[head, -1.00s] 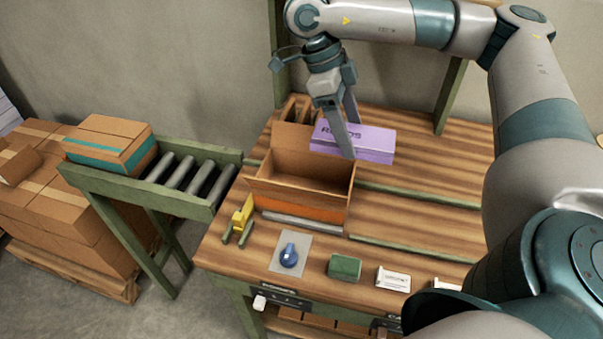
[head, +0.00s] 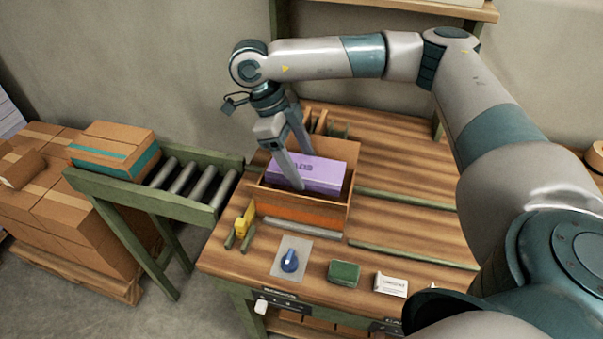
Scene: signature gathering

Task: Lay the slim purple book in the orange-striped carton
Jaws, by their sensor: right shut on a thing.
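The slim purple book (head: 318,176) is at the open mouth of the orange-striped carton (head: 298,213), within its walls as seen from above. How deep it sits, and whether it touches the bottom, I cannot tell. The carton stands open on the wooden bench, its orange band facing front. My right gripper (head: 297,168) points down over the carton and is shut on the book near its left end. The gripper partly covers the book's left end. My left gripper is not in view.
A roller conveyor (head: 181,181) with a teal-taped box (head: 113,150) adjoins the bench on the left.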

